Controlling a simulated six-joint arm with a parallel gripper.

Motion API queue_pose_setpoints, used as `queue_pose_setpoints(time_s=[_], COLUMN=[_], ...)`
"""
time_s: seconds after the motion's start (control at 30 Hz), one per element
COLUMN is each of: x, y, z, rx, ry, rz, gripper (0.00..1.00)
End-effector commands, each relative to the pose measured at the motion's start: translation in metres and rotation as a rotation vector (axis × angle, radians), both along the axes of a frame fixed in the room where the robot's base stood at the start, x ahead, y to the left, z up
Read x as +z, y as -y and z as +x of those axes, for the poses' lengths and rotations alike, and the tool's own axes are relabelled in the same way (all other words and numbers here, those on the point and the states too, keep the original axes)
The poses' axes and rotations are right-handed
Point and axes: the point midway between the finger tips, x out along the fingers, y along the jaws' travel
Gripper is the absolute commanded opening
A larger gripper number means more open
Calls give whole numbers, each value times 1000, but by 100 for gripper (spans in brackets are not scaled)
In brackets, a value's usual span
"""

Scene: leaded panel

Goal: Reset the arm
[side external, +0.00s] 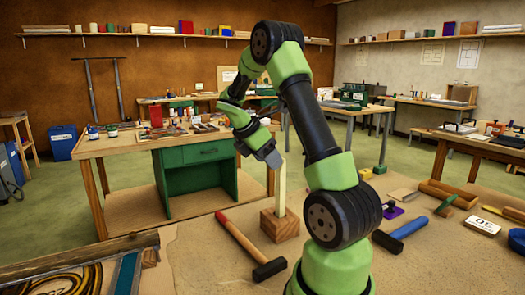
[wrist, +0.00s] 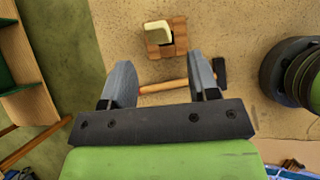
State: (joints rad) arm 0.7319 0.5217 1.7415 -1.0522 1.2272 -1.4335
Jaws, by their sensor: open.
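My gripper (side external: 272,160) is open and empty in the side view, above the bench and close to the top of a cream upright bar (side external: 281,188). The bar stands in a wooden block (side external: 280,225). In the wrist view, my gripper (wrist: 160,62) has its two grey fingers spread wide apart. The cream bar (wrist: 157,32) and its wooden block (wrist: 180,38) lie beyond the fingertips there, not between them.
A hammer with a red handle (side external: 238,236) lies left of the block; it also crosses the wrist view (wrist: 165,87). A blue-handled hammer (side external: 410,227), wooden trays (side external: 450,193) and a purple item (side external: 393,212) lie at right. A wooden frame (side external: 80,259) is at front left.

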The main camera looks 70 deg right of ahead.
Motion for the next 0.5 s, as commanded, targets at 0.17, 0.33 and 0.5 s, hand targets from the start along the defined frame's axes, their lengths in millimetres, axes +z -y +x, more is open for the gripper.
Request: queue_pose_setpoints(time_s=[0.17, 0.33, 0.5], x=[22, 28, 35], y=[-10, -14, -27], z=[11, 14, 18], rx=[0, 0, -23], ry=[3, 1, 61], rz=[-3, 1, -9], gripper=[55, 55, 55])
